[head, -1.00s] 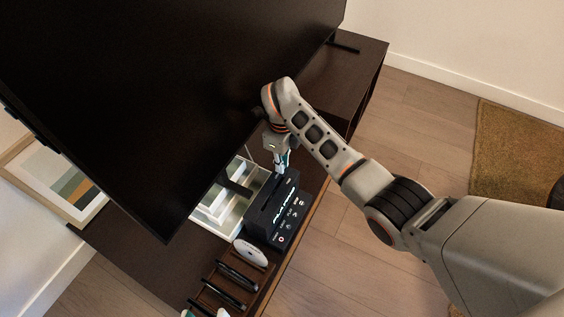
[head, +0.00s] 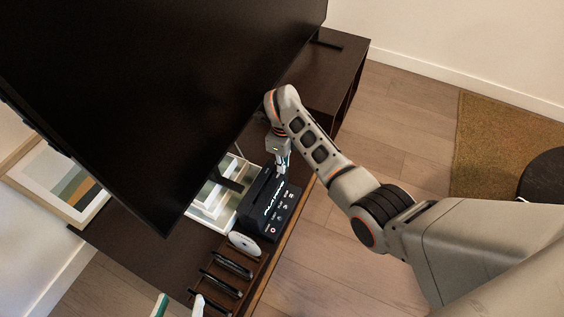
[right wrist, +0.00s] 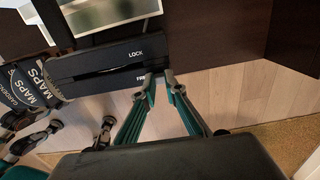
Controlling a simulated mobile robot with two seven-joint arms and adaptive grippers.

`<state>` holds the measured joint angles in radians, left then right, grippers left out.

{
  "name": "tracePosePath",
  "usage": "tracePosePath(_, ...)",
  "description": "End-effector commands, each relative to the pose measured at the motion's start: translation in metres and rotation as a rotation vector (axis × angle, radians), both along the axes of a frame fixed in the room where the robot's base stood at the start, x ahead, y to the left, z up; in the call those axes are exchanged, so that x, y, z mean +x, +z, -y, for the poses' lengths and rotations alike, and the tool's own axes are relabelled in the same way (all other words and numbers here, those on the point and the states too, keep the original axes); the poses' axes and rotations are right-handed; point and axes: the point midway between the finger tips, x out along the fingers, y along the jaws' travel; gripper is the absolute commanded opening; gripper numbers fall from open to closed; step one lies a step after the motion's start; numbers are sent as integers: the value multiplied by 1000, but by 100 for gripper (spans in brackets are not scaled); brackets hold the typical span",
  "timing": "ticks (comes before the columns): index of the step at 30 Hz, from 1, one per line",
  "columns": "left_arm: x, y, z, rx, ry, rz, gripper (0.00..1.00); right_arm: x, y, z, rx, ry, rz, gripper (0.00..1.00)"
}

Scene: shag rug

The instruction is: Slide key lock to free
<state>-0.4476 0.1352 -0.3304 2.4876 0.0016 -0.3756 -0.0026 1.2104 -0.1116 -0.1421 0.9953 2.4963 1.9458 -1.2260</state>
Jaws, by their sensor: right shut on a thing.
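A black box-shaped device (head: 268,208) with glowing white lettering and icons stands near the front edge of the dark cabinet. In the right wrist view its side (right wrist: 98,62) carries the words LOCK and, lower, FREE, partly covered by a fingertip. My right gripper (head: 282,168) is at the device's upper right end. In the right wrist view its teal fingertips (right wrist: 160,75) are close together against the device beside FREE, shut on a small part they hide; the key lock slider is not clearly visible. My left gripper (head: 178,306) shows two separated fingertips at the bottom edge, open and empty.
A large black television (head: 150,90) overhangs the cabinet top (head: 325,75). A framed picture (head: 62,185) leans at left.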

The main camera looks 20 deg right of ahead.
Motion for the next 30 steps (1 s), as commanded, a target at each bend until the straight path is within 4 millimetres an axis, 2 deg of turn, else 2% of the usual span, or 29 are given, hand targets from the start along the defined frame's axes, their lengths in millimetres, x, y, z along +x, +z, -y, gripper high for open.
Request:
tracePosePath(1, 0, 0, 0, -2, 1, -1, 40, -1, -2, 1, -1, -1, -4, 19)
tracePosePath(2, 0, 0, 0, -2, 1, 0, 40, -1, -2, 1, -1, -1, -4, 27)
tracePosePath(3, 0, 0, 0, -3, 1, 1, 40, -1, -2, 1, -1, -1, -4, 29)
tracePosePath(12, 5, 5, 0, -11, 6, 14, 40, -1, -1, 1, -1, -1, -2, 29)
tracePosePath(16, 4, 5, 1, -11, 6, 12, 40, 0, 6, 1, -2, 0, -1, 29)
tracePosePath(20, 3, 4, 1, -11, 5, 10, 40, 1, 25, 1, -2, -1, 2, 29)
tracePosePath(30, 2, 3, 1, -9, 4, 7, 40, 0, 91, 1, -2, -2, 1, 29)
